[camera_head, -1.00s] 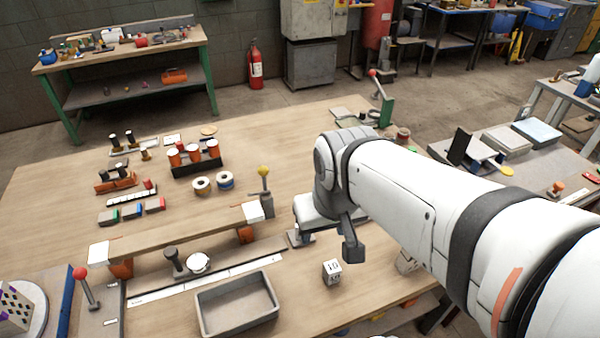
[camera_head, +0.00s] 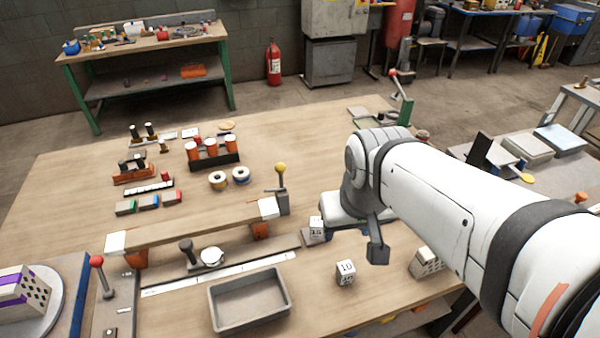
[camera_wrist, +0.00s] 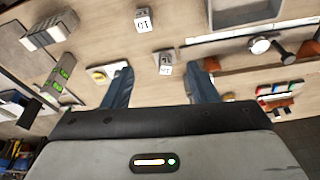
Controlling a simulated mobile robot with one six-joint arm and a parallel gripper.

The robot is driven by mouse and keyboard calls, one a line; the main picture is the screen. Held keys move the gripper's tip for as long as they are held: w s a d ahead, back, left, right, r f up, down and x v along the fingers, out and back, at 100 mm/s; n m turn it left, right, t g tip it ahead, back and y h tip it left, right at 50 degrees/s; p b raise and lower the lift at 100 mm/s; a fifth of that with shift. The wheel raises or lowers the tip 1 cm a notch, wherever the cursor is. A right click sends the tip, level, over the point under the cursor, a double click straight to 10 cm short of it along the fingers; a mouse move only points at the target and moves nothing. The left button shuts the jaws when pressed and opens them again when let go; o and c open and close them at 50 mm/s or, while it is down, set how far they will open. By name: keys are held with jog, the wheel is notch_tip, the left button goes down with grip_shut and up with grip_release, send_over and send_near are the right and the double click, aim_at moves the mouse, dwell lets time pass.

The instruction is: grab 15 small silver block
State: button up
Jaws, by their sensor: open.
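A small silver block (camera_head: 316,228) with a dark number that looks like 15 stands on the bench beside my gripper in the head view, partly hidden by it. In the wrist view the block (camera_wrist: 165,64) appears between my fingers. A second small block (camera_head: 345,272), marked 10, stands nearer the front; it also shows in the wrist view (camera_wrist: 143,20). My gripper (camera_wrist: 166,66) is open, with one finger on each side of the first block in the picture and no visible contact. How high the fingertips are above the bench is unclear.
A grey tray (camera_head: 250,300) lies at the front left of the blocks. A pale brick with holes (camera_head: 427,262) lies to the right. A lever with a yellow knob (camera_head: 281,185) and a raised wooden plank (camera_head: 190,225) stand to the left.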

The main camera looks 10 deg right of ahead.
jog(key=shift+o, duration=0.4)
jog(key=w+f+b, duration=0.1)
jog(key=w+f, duration=0.2)
jog(key=w, duration=0.2)
jog(key=w+f+m+g+b, duration=0.1)
jog(key=w+f+b, duration=0.1)
jog(key=w, duration=0.3)
jog(key=shift+w+f+g, duration=0.3)
jog(key=shift+w+f, duration=0.1)
jog(key=shift+f, duration=0.15)
jog(key=m+g+b, duration=0.1)
jog(key=m+b, duration=0.1)
jog(key=b, duration=0.1)
send_over(317, 221)
notch_tip(317, 221, down, 10)
jog(key=shift+d+r, duration=0.1)
jog(key=shift+r, duration=0.1)
notch_tip(317, 221, down, 8)
jog(key=shift+r+p, duration=0.15)
jog(key=shift+p, duration=0.15)
grip_shut()
jog(key=shift+r, duration=0.1)
